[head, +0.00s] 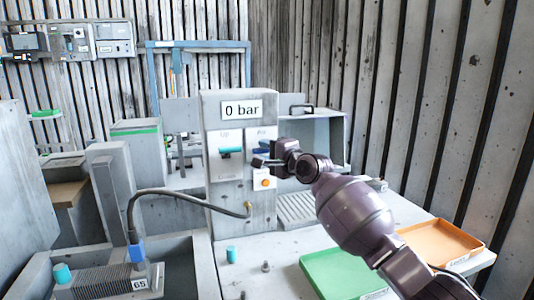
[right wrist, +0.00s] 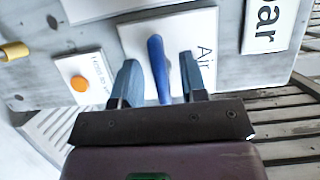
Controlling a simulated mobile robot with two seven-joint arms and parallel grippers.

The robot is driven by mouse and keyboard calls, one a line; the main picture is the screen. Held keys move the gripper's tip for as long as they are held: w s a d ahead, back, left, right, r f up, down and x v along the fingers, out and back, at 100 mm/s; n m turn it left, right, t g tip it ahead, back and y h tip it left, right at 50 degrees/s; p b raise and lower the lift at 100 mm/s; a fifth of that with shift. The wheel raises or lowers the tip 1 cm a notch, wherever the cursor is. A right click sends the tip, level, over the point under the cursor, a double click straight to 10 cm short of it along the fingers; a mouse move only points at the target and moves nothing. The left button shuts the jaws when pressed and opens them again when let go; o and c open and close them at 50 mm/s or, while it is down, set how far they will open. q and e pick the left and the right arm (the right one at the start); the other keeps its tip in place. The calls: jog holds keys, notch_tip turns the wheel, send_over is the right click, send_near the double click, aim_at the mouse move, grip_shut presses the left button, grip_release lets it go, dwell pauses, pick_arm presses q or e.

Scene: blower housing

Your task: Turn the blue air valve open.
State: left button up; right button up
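The blue air valve (right wrist: 157,62) is a long blue handle on a white plate marked "Air" (right wrist: 205,45) in the right wrist view. In the head view the valve (head: 261,151) is mostly hidden behind my right gripper (head: 260,162). In the right wrist view my right gripper (right wrist: 158,80) is open. Its two fingers stand on either side of the handle, with a gap showing on each side; I cannot tell whether either touches it. The display (head: 241,109) above the plate reads "0 bar". My left gripper is not in view.
An orange button (right wrist: 78,84) sits close beside the gripper. A black hose (head: 165,191) runs to the panel's lower front. Green (head: 345,274) and orange (head: 440,241) trays lie on the table at right.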

grip_shut()
